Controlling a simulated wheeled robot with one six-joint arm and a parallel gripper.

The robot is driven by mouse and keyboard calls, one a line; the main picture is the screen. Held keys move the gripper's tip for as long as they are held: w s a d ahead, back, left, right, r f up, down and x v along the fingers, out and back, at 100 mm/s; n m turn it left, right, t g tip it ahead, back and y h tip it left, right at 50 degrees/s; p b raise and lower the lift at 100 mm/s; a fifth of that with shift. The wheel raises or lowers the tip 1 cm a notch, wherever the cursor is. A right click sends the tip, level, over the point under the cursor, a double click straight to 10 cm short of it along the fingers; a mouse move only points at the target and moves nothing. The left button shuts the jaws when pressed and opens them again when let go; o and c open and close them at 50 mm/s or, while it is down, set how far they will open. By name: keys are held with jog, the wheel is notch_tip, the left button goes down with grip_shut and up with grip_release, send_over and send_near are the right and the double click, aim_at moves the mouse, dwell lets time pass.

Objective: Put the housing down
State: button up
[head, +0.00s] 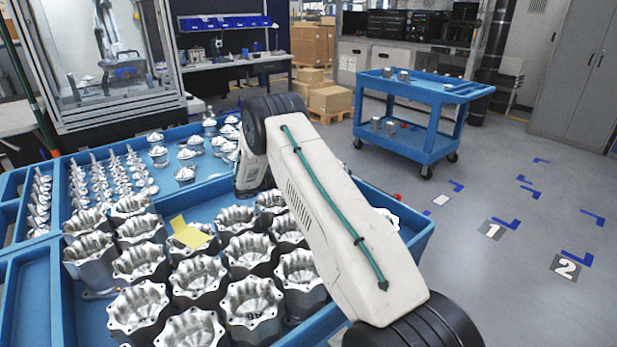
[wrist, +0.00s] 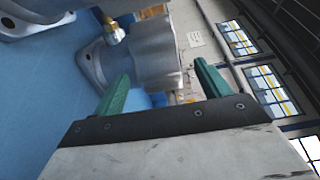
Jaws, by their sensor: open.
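In the wrist view, a grey metal housing (wrist: 150,55) with a brass fitting stands in front of my gripper (wrist: 161,80). Its flanged foot appears to rest on the blue surface. The two green fingers are apart, one on each side of the housing's near end; I cannot tell whether either touches it. In the head view, my white arm reaches over the blue tray (head: 28,300) of housings, and the fingers and the housing between them are hidden behind the arm.
A blue cart (head: 405,127) stands at the back right.

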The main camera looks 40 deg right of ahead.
jog(key=v, duration=1)
jog(key=s+a+r+m+t+y, duration=0.1)
jog(key=s+a+r+m+y, duration=0.25)
jog(key=s+r+m, duration=0.35)
jog(key=s+a+r+m+t+y, duration=0.1)
jog(key=s+a+r+m+y, duration=0.2)
jog(key=s+r, duration=0.4)
jog(key=s+a+r+m+t+y, duration=0.1)
jog(key=s+a+r+m+y, duration=0.1)
jog(key=s+a+r+m, duration=0.5)
jog(key=s+a+m+t+y, duration=0.2)
jog(key=s+a+m, duration=0.2)
jog(key=s, duration=0.4)
jog(key=s+a+r+m+t+y, duration=0.1)
jog(key=s+a+m+t+y, duration=0.1)
jog(key=s, duration=0.5)
jog(key=s+a+m+t+y, duration=0.2)
jog(key=s+a+m+y, duration=0.1)
jog(key=s+a+m, duration=0.3)
jog(key=s+m, duration=0.1)
jog(key=s, duration=0.1)
jog(key=shift+s+a+m+y, duration=0.35)
jog(key=shift+a+m, duration=0.05)
jog(key=shift+r, duration=0.15)
